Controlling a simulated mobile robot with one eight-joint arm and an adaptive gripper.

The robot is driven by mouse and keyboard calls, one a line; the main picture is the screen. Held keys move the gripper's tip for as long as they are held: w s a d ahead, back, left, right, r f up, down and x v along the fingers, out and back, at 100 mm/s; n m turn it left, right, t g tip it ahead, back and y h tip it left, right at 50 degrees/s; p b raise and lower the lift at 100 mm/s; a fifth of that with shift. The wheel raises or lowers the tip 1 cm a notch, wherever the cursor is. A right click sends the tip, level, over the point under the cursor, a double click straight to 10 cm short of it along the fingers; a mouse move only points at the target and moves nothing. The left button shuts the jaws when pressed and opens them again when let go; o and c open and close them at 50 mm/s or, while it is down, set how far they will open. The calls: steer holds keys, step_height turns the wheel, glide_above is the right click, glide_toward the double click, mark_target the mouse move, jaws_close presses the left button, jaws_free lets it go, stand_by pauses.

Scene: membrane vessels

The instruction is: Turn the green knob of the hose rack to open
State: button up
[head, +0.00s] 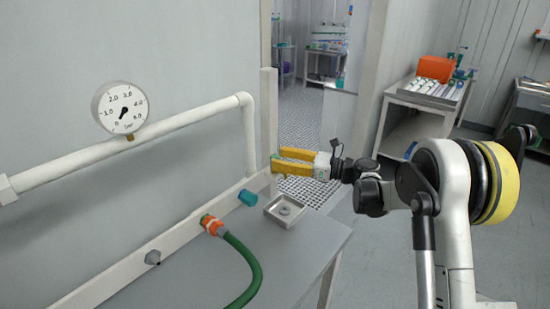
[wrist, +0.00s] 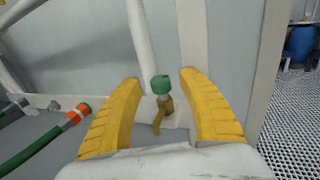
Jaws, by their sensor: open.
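The green knob (wrist: 160,85) sits on top of a brass tap (wrist: 165,118) on the white rail in the wrist view. My gripper (wrist: 160,77) is open, with one yellow finger to the left of the knob and one to the right. Gaps show on both sides, and I cannot tell how far the fingertips are from it in depth. In the head view my gripper (head: 275,159) is at the right end of the white rack rail (head: 168,243).
A green hose (head: 252,268) with an orange collar (head: 211,224) leaves the rail. A teal fitting (head: 247,198) is on the rail nearer my gripper. A small metal tray (head: 271,210) is on the grey bench (head: 312,240). A pressure gauge (head: 121,107) and white pipe (head: 190,121) are on the wall.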

steer(key=v, duration=1)
steer(key=shift+d+r, duration=0.1)
steer(key=shift+r, duration=0.05)
